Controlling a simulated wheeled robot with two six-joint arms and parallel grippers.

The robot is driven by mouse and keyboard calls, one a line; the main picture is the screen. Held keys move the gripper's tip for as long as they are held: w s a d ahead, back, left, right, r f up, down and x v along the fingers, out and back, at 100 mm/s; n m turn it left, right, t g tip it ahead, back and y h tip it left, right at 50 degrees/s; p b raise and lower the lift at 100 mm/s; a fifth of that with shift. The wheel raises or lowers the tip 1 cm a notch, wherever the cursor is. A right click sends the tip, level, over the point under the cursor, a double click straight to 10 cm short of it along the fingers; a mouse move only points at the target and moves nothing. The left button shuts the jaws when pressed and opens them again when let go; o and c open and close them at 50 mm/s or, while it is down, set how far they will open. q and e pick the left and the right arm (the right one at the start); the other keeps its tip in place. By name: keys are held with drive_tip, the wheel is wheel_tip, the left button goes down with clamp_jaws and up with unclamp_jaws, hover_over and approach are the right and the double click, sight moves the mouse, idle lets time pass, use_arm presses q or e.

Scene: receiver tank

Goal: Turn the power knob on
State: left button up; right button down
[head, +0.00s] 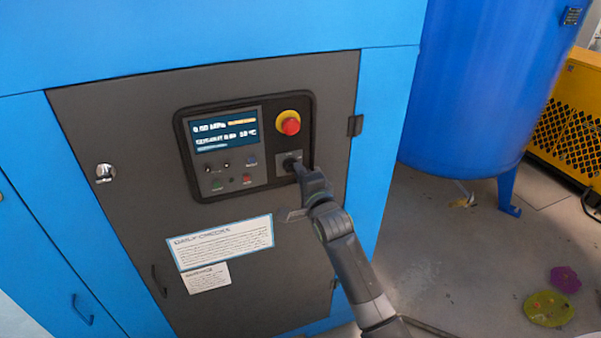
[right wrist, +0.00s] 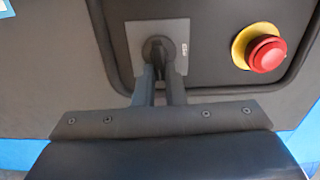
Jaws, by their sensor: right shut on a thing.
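The black power knob (right wrist: 158,49) sits on a small grey plate (right wrist: 178,32) in the right wrist view. In the head view the knob (head: 291,163) is at the lower right of the control panel (head: 262,184), below the red emergency button. My right gripper (head: 298,170) reaches it from below right. In the right wrist view its two fingers (right wrist: 158,75) are closed around the knob, hiding its lower part. The knob's exact angle is hard to tell. My left gripper is in neither view.
A red emergency button on a yellow ring (head: 289,123) sits just above the knob; it is also in the right wrist view (right wrist: 265,52). A lit display (head: 226,130) and small buttons are to the left.

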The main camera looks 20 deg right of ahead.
drive_tip(key=shift+m, duration=0.3)
drive_tip(key=c, duration=1.5)
unclamp_jaws()
drive_tip(key=shift+s, duration=0.15)
drive_tip(key=s+b, duration=0.3)
drive_tip(key=s, duration=1.4)
drive_tip(key=shift+d+b, duration=0.35)
drive_tip(key=shift+b, duration=0.05)
